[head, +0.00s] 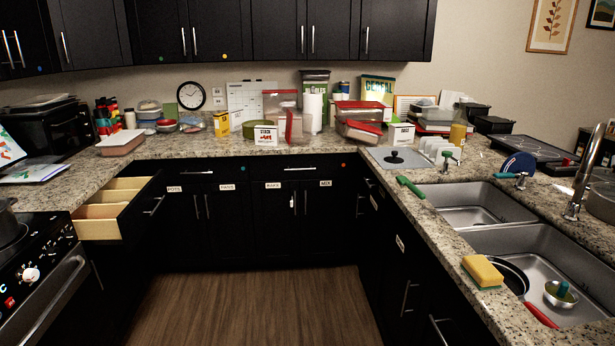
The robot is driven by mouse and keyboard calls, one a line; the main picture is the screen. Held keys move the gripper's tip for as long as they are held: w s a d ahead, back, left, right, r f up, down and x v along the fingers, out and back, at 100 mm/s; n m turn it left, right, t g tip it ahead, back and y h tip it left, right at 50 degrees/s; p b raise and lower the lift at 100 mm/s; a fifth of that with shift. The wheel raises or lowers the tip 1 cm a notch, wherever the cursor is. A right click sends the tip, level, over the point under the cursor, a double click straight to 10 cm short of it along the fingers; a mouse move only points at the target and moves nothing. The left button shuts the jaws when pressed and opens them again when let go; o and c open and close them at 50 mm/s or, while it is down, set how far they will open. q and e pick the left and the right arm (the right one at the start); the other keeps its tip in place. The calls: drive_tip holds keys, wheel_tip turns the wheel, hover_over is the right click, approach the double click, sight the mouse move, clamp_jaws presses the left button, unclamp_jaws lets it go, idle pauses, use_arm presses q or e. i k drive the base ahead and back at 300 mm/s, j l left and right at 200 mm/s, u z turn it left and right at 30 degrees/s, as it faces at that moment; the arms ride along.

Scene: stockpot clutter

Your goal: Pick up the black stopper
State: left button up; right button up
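A small dark round piece with a raised middle, which looks like the black stopper (394,157), lies on a flat grey mat (416,164). The mat is on the right counter, near the inner corner and behind the sink. The piece is small in the head view, so its exact shape is hard to tell. Neither of my grippers shows in the head view.
A green-handled tool (410,187) lies at the counter edge before the double sink (480,216). A white rack (437,150) stands right of the mat. A yellow sponge (482,270) sits nearer. An open drawer (112,212) juts out at left. The floor (260,305) is clear.

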sight(394, 160)
drive_tip(key=i+j+z, duration=0.15)
drive_tip(key=i+z, duration=0.3)
drive_tip(key=i, duration=0.15)
drive_tip(key=i+j+z, duration=0.3)
drive_tip(key=i+z, duration=0.15)
drive_tip(key=i+j+z, duration=0.45)
drive_tip(key=i+j, duration=0.1)
